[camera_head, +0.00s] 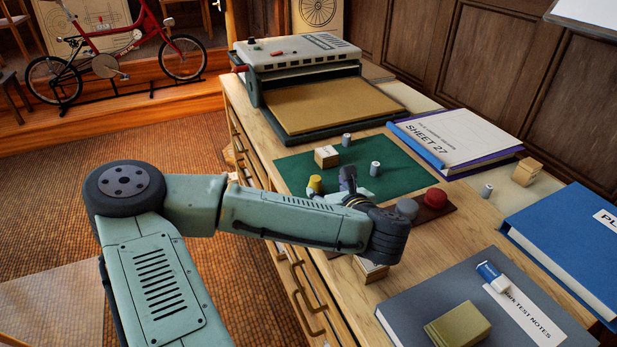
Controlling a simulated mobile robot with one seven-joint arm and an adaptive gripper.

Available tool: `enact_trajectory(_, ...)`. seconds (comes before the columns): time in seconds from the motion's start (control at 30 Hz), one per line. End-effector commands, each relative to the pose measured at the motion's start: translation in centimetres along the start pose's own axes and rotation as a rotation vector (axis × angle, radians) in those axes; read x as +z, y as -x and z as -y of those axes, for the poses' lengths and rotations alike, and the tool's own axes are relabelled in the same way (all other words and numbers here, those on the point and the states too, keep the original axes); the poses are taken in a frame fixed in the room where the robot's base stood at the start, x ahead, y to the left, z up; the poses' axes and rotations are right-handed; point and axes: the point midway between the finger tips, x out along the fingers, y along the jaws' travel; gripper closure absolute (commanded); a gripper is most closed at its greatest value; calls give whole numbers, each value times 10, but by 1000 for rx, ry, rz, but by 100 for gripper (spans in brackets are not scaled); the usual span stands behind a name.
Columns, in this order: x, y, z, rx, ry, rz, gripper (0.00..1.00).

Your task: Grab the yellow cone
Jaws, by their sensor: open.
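A small yellow piece (315,184), which looks like the yellow cone, stands at the left edge of the green mat (405,176). Its lower part is hidden by my arm and gripper, so its full shape cannot be told. My gripper (333,190) is at the end of my arm, low over the mat's near-left side. It is open, with a dark finger upright just right of the yellow piece. Whether the fingers touch the piece, or stand on both sides of it, cannot be told.
On the mat are a wooden block (327,156) and grey cylinders (375,168), (346,139). A red ball (435,198) and a grey ball (407,208) lie right of my gripper. A binding machine (300,52) stands behind; binders (458,140) and a grey folder (425,290) lie right and in front.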

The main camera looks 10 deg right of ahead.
Motion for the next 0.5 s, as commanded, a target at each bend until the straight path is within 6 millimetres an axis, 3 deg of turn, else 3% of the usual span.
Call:
enact_trajectory(0.2,2,-34,0,1,4,0,43)
enact_trajectory(0.5,0,-61,-2,-1,5,-1,43)
